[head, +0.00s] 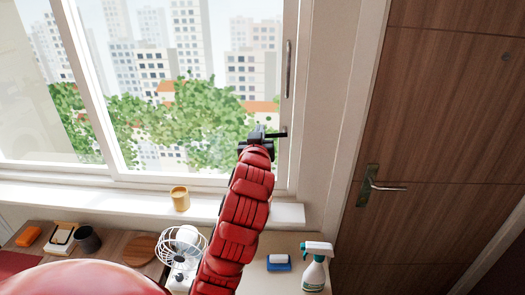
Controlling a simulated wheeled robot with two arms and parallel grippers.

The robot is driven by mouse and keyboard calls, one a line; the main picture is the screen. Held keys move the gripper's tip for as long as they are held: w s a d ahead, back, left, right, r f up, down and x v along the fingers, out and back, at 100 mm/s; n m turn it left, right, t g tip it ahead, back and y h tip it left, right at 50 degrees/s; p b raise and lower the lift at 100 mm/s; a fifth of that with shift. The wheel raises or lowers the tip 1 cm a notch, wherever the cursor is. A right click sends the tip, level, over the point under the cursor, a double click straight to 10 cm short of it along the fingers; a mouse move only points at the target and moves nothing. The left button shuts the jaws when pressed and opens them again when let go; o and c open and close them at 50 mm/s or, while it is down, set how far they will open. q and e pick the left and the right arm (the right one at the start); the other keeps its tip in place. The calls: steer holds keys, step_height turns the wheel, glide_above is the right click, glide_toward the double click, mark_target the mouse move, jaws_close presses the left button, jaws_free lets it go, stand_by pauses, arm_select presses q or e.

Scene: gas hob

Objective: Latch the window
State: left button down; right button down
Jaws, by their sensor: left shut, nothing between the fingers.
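The window (180,85) fills the upper left of the head view, its panes shut in a white frame as far as I can see. A small dark latch lever (280,135) lies roughly horizontal at the right side of the window frame. My left gripper (261,133) is shut and empty, at the left end of the lever. It overlaps the lever in the picture, and I cannot tell whether they touch. The gripper and my red arm hide part of the glass and sill. My right gripper is out of view.
A grey upright pull handle (289,68) is above the latch. A yellow cup (180,198) stands on the sill (100,198). Below are a white fan (183,245), a dark mug (88,240) and a spray bottle (314,268). A wooden door (440,130) is at right.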

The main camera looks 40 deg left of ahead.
arm_select(q)
steer(key=w+a+f, duration=0.2)
steer(key=w+f, duration=0.2)
steer(key=w, duration=0.1)
steer(key=shift+a, duration=0.25)
steer(key=shift+a+f, duration=0.1)
steer(key=shift+f, duration=0.05)
